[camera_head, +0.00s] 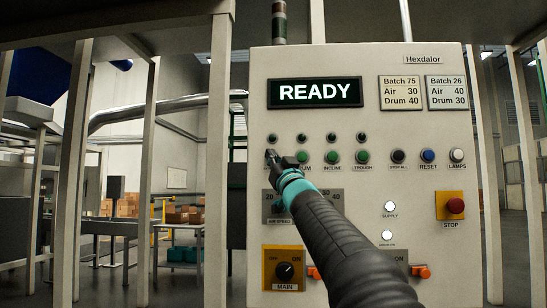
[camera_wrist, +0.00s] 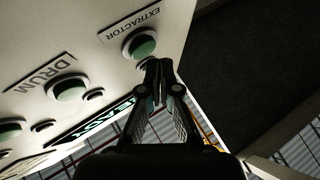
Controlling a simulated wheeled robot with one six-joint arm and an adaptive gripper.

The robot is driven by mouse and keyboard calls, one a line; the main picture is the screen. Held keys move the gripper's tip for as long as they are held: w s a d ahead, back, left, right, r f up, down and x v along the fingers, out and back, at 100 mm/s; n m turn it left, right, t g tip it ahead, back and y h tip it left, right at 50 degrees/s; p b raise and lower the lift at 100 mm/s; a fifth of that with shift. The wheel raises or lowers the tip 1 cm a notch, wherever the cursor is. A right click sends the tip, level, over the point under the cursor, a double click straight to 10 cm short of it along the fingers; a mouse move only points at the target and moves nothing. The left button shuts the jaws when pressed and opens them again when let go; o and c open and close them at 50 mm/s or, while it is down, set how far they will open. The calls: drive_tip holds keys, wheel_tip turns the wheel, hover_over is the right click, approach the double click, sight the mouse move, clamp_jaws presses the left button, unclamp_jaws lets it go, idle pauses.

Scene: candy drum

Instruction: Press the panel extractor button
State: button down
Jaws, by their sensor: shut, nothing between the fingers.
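The extractor button (camera_wrist: 140,45) is a round green button in a pale ring, under its EXTRACTOR label (camera_wrist: 131,21) in the wrist view. My gripper (camera_wrist: 157,68) is shut and empty, with its fingertips just beside and below the button in that view. I cannot tell whether they touch it. In the head view my gripper (camera_head: 272,156) is at the left end of the button row on the white control panel (camera_head: 350,65), and it hides the extractor button there. The panel display (camera_head: 315,93) reads READY.
Green DRUM (camera_head: 302,157), INCLINE (camera_head: 333,157) and TROUGH (camera_head: 362,157) buttons run to the right. Beyond are black STOP ALL (camera_head: 398,156), blue RESET (camera_head: 428,156) and white LAMPS (camera_head: 457,155) buttons. A red STOP button (camera_head: 455,206) and MAIN switch (camera_head: 284,271) sit lower.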

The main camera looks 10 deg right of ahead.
drive_tip(key=shift+w+d, duration=0.1)
drive_tip(key=shift+w, duration=0.2)
drive_tip(key=shift+w+d+p, duration=0.1)
drive_tip(key=shift+w+p, duration=0.25)
drive_tip(key=shift+w, duration=0.05)
idle(0.8)
drive_tip(key=shift+s, duration=0.1)
drive_tip(key=shift+s+a+b, duration=0.25)
drive_tip(key=shift+s+b, duration=0.2)
drive_tip(key=shift+s, duration=0.25)
drive_tip(key=s, duration=0.1)
drive_tip(key=s+a+b, duration=0.1)
drive_tip(key=s, duration=0.1)
drive_tip(key=s+b, duration=0.1)
drive_tip(key=shift+s+a, duration=0.25)
drive_tip(key=shift+s, duration=0.15)
idle(0.9)
